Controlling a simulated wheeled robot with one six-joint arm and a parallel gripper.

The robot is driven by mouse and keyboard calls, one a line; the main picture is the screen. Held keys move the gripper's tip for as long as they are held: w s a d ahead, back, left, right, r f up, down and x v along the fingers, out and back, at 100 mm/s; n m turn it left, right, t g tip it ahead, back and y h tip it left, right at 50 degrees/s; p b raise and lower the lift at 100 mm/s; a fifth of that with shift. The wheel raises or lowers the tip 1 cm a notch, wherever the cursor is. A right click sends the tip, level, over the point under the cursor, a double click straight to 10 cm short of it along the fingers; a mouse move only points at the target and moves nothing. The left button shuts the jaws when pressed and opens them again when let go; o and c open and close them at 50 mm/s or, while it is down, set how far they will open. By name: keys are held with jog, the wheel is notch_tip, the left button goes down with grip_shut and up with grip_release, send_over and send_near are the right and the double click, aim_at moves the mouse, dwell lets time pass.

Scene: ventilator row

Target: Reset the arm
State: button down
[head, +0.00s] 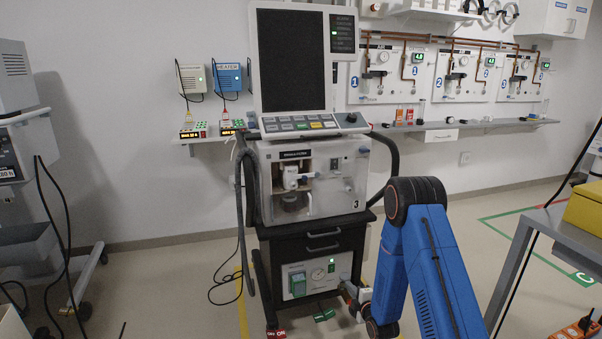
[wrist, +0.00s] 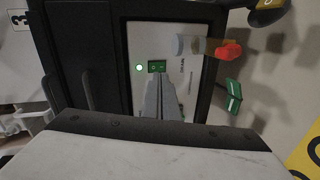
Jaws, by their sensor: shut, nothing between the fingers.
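My gripper (wrist: 160,82) is shut and empty. In the wrist view its fingertips point at the lower panel (wrist: 137,40) of the ventilator cart, just beside a small green switch (wrist: 157,66) and a lit green lamp (wrist: 140,68). I cannot tell whether the tips touch the panel. In the head view my blue arm (head: 440,280) is bent in front of the cart's right side, and the gripper is not clearly visible. The ventilator (head: 318,185), marked 3, stands on a black cart with the white lower panel (head: 300,281) showing a lit green lamp.
A red-ended fitting (wrist: 228,51) and a green tag (wrist: 234,95) stick out beside the panel. A metal table with a yellow box (head: 584,212) stands at the right. Another machine (head: 15,150) is at the left. Cables lie on the floor left of the cart.

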jog(key=s+d+r+m+g+h, duration=0.1)
jog(key=s+d+r+m+g, duration=0.3)
jog(key=r, duration=0.6)
jog(key=s+r+m+t+h, duration=0.1)
jog(key=s+r+m, duration=0.2)
jog(key=s+r, duration=0.5)
jog(key=s+d+r+m+g+h, duration=0.2)
jog(key=s+d+r+m, duration=0.1)
jog(key=r, duration=0.8)
jog(key=s+r+m+g, duration=0.2)
jog(key=s+r+m, duration=0.2)
jog(key=s, duration=1.5)
jog(key=s+d+r+m+g, duration=0.1)
jog(key=s+r+m+g, duration=0.2)
jog(key=s, duration=1.7)
notch_tip(320, 180, up, 3)
jog(key=m, duration=0.2)
jog(key=shift+f+m, duration=0.15)
jog(key=shift+m, duration=0.15)
